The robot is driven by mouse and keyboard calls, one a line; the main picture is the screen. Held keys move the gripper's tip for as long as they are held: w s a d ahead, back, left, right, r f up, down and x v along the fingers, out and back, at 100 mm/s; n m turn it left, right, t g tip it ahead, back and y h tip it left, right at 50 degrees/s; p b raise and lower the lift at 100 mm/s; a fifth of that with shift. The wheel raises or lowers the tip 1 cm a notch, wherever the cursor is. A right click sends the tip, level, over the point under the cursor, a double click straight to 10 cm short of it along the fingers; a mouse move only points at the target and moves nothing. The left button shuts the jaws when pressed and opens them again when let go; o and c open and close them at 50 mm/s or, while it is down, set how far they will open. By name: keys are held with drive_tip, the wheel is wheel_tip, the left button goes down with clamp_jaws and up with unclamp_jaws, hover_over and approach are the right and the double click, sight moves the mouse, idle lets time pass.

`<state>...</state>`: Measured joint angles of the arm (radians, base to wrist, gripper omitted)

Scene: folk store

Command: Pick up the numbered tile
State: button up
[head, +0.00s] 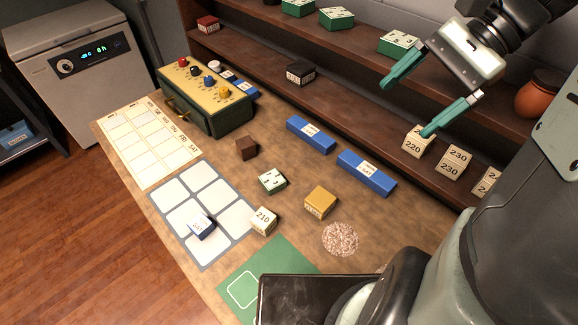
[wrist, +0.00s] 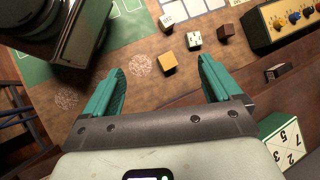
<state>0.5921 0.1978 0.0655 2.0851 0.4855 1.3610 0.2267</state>
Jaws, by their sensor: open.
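Several cream numbered tiles are in the head view. One marked 210 (head: 264,221) stands on the table beside the grey grid mat. Tiles marked 220 (head: 415,147) and 230 (head: 453,163), and another partly cut off (head: 487,182), sit on the lower shelf at right. My gripper (head: 406,108) is open and empty, up by the shelves at upper right. One finger overlaps the top of the 220 tile in the picture; whether it touches I cannot tell. In the wrist view my gripper (wrist: 162,66) shows spread teal fingers with nothing held, and a cream tile (wrist: 167,20) beyond.
The table holds a yellow block (head: 320,202), a green-and-white tile (head: 272,181), a brown cube (head: 246,148), blue blocks (head: 311,134), and a knobbed box (head: 208,97). The upper shelf edge (head: 330,45) and a clay pot (head: 540,94) are near my gripper.

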drive_tip(key=w+a+f+n+g+h, duration=0.1)
drive_tip(key=w+a+f+n+h, duration=0.1)
drive_tip(key=a+f+n+h, duration=0.6)
drive_tip(key=w+a+f+n+g+h, duration=0.25)
drive_tip(key=a+f+n, duration=0.25)
drive_tip(key=a+n, duration=0.55)
drive_tip(key=n+t+h, duration=0.8)
drive_tip(key=n+t, duration=0.4)
drive_tip(key=n, duration=0.6)
approach(271, 179)
drive_tip(key=shift+s+a+r+m, duration=0.25)
drive_tip(key=shift+s+a+r, duration=0.25)
drive_tip(key=shift+s, duration=0.15)
drive_tip(key=shift+w+d+f+t, duration=0.1)
drive_tip(key=shift+w+f+t, duration=0.1)
drive_tip(key=shift+t, duration=0.15)
drive_tip(key=x, duration=1)
drive_tip(key=shift+s+f, duration=0.1)
drive_tip(key=shift+f, duration=0.15)
drive_tip(key=c, duration=1.2)
